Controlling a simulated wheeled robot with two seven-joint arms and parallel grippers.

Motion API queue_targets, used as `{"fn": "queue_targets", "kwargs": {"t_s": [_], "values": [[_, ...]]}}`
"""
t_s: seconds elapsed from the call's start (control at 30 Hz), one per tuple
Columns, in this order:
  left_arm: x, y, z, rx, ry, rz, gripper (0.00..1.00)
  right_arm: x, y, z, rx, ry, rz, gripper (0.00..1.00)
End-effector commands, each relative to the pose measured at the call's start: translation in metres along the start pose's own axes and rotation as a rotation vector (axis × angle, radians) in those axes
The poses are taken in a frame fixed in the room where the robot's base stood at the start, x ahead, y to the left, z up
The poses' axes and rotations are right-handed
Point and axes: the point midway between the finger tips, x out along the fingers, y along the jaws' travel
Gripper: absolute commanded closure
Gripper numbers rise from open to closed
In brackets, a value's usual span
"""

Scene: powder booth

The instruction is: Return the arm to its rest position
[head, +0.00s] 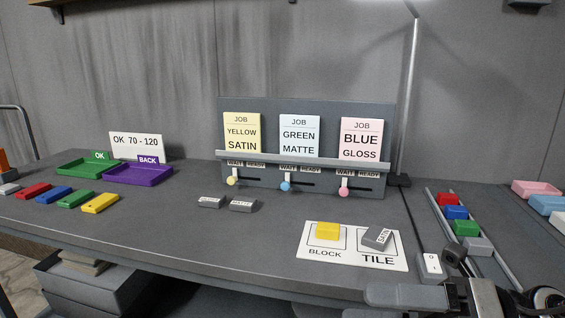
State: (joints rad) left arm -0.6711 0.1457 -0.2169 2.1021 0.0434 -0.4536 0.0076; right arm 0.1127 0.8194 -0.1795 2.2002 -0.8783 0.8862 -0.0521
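My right gripper (385,303) shows at the bottom right edge, in front of the table, its fingers pointing left. Nothing shows in it, but the frame edge cuts it off, so I cannot tell how far its fingers are apart. My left gripper is out of view. A white card (313,265) marked BLOCK and TILE lies ahead of the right gripper. A yellow block (328,231) sits on its BLOCK square, and a grey SATIN tile (377,238) lies turned on its TILE square.
A white gauge (430,266) stands close to my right gripper. Rails with coloured blocks (455,213) run behind it. The job board (305,180) stands at the back. Green (75,170) and purple (120,177) trays are at left, with several coloured blocks before them. The table's front middle is clear.

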Motion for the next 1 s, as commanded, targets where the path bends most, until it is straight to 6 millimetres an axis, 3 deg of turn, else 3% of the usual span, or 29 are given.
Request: {"fn": "queue_targets", "kwargs": {"t_s": [0.07, 0.13, 0.23, 0.3, 0.4, 0.5, 0.6, 0.7, 0.8, 1.0], "values": [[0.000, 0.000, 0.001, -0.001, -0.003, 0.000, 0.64, 0.000, -0.015, 0.016, 0.287, -0.279, 0.160, 0.15], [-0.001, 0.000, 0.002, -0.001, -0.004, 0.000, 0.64, -0.014, -0.047, 0.029, 0.566, -0.547, 0.255, 0.15], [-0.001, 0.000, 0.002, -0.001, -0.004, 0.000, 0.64, -0.042, -0.115, 0.018, 0.976, -0.907, 0.317, 0.15], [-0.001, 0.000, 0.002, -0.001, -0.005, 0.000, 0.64, -0.056, -0.159, -0.008, 1.219, -1.100, 0.317, 0.15], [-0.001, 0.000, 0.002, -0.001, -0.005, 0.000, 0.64, -0.068, -0.209, -0.059, 1.520, -1.318, 0.288, 0.15], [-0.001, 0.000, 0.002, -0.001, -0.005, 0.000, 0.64, -0.071, -0.241, -0.111, 1.761, -1.472, 0.243, 0.15], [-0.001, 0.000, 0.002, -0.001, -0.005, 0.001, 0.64, -0.069, -0.258, -0.153, 1.935, -1.569, 0.199, 0.15], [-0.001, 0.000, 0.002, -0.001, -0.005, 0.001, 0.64, -0.066, -0.265, -0.178, 2.035, -1.620, 0.170, 0.15], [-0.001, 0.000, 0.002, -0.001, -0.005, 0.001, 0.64, -0.065, -0.267, -0.188, 2.077, -1.640, 0.156, 0.15], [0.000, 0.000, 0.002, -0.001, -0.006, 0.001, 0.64, -0.065, -0.268, -0.189, 2.079, -1.641, 0.154, 0.15]]}}
